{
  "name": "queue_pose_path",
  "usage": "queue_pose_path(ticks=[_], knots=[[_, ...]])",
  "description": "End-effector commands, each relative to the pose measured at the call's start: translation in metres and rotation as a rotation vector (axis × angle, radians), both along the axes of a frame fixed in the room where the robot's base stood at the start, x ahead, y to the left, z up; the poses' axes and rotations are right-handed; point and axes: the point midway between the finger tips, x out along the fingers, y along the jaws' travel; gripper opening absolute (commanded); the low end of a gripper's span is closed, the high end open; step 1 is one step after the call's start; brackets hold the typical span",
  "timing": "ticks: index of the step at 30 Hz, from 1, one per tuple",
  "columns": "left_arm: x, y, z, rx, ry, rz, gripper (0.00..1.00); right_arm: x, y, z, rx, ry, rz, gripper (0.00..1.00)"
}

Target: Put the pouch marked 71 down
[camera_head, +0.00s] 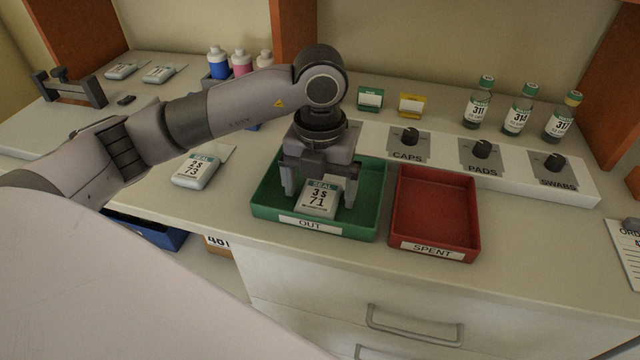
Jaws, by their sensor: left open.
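The pouch marked 71 (319,199) is pale with a green SEAL band and "3S 71" on its label. It lies in the green tray labelled OUT (262,208), near the tray's front wall. My left gripper (317,192) points down into this tray, its fingers on either side of the pouch. The jaws are open. Whether a finger touches the pouch I cannot tell. The gripper body hides the back middle of the tray. My right gripper does not show.
A red tray labelled SPENT (437,216) stands just right of the green one. A pouch marked 73 (197,170) lies on the counter to the left. Behind are a white panel with knobs (481,158) and several vials (518,115). The counter's front edge is close to both trays.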

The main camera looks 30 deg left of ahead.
Motion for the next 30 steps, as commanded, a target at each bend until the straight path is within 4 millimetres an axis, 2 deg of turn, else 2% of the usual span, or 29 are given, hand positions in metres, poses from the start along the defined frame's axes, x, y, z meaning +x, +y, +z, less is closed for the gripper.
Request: queue_pose_path(ticks=[5,10,15,21,30], knots=[[0.001,0.000,0.032,-0.002,-0.006,-0.002,0.95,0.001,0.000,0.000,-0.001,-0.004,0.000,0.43],[0.001,0.000,0.073,0.000,-0.007,-0.001,0.95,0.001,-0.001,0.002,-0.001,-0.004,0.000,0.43],[0.001,0.000,0.100,0.000,-0.004,0.001,0.95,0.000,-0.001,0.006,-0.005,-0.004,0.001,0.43],[0.001,0.000,0.117,0.000,-0.002,0.000,0.95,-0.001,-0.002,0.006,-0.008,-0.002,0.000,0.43],[0.000,0.000,0.121,0.000,0.000,0.000,0.95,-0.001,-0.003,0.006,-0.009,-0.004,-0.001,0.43]])
